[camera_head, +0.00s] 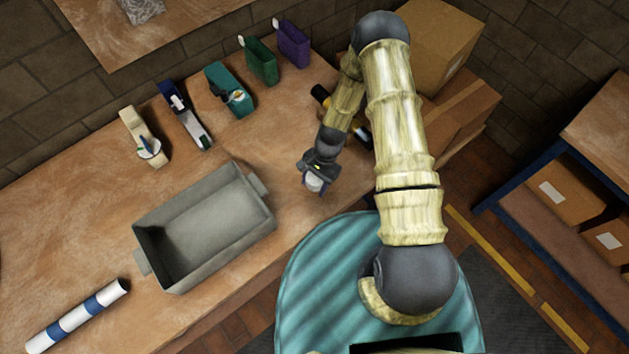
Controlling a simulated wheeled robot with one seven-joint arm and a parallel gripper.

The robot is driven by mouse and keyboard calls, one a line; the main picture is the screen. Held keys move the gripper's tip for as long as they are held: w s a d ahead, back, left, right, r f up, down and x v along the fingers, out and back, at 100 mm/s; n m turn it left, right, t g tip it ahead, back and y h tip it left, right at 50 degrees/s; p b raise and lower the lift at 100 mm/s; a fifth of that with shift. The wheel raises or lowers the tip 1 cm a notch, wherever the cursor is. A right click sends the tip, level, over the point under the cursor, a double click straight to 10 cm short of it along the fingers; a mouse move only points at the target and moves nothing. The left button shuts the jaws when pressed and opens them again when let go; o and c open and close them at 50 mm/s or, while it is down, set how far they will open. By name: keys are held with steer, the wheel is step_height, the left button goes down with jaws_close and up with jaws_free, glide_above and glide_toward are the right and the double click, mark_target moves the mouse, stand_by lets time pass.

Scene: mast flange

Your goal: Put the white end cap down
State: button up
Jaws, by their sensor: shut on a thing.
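My gripper (319,178) is near the front edge of the wooden workbench (80,232), to the right of the grey bin. It is shut on the white end cap (315,184), which shows as a small pale round shape at the fingertips. Whether the cap touches the bench top or hangs just above it, I cannot tell. My fingers and wrist hide part of the cap.
An empty grey bin (144,232) stands mid-bench. A white tube with blue bands (78,317) lies front left. Several tools and holders, including a teal one (226,86), line the back. A yellow-black tool (321,94) lies behind my arm. Cardboard boxes (436,40) stand right.

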steer(key=shift+f+b, duration=0.35)
steer(key=shift+f, duration=0.05)
steer(key=shift+s+f, duration=0.1)
